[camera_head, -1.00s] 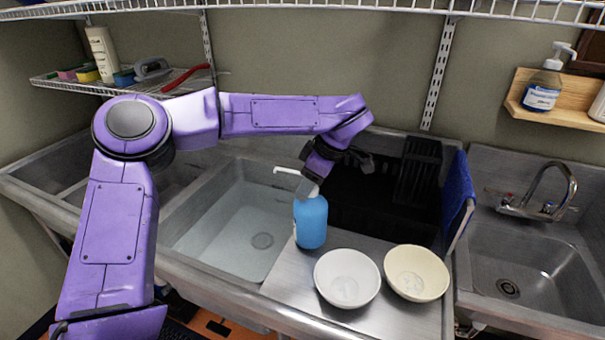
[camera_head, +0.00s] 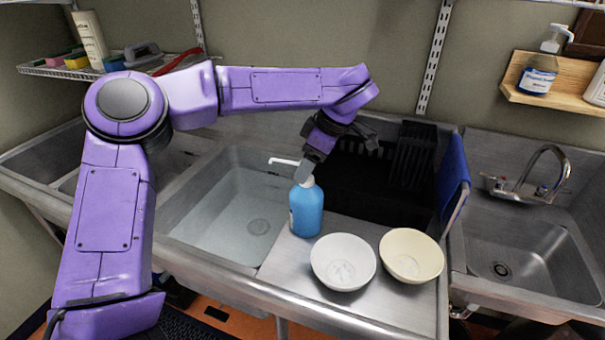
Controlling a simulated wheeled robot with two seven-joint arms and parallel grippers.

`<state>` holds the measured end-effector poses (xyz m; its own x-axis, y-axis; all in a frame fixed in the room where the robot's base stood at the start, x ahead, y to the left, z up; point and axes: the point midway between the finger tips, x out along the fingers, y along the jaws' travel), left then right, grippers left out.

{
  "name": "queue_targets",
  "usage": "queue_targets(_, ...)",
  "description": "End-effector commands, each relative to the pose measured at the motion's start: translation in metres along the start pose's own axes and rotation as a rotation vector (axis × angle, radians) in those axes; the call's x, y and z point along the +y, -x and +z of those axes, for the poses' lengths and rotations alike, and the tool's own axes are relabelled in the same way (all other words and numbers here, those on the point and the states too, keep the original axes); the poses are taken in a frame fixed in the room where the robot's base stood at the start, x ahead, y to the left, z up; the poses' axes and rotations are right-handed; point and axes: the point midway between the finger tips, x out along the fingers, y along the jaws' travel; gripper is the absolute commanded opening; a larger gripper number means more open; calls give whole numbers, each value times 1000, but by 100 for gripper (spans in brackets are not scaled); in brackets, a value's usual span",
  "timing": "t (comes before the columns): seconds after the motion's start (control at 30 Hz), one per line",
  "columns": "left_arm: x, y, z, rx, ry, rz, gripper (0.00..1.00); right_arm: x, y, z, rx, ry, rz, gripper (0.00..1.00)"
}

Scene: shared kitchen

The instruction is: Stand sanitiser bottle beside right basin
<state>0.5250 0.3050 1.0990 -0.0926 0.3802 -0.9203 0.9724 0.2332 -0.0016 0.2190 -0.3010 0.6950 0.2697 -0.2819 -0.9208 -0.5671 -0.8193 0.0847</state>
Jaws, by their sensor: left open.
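A blue pump bottle (camera_head: 306,213) with a white nozzle, apparently the sanitiser, stands upright on the steel drainboard (camera_head: 287,262). It is just right of the water-filled basin (camera_head: 228,205), near its right rim. My left gripper (camera_head: 303,175) reaches down from behind and above, its fingers at the bottle's neck and pump. The gripper is open; its fingers partly hide the pump top, and I cannot tell whether they touch it. My right gripper is not in view.
A white bowl (camera_head: 343,262) and a cream bowl (camera_head: 411,256) sit on the drainboard right of the bottle. A black dish rack (camera_head: 410,160) stands behind. A separate sink (camera_head: 520,255) is at right. Another pump bottle (camera_head: 538,75) stands on a wooden shelf (camera_head: 565,92).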

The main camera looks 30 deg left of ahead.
Motion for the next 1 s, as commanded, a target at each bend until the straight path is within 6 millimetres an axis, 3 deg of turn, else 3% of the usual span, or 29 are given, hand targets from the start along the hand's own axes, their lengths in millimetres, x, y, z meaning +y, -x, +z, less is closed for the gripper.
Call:
queue_targets(0.2, 0, 57, 0, 2, 3, 5, 67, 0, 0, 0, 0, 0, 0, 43)
queue_targets(0.33, 0, 76, 0, 1, 2, 1, 67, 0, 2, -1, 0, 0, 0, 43)
queue_targets(1.0, 0, 82, 0, 0, 0, 0, 67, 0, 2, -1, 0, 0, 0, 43)
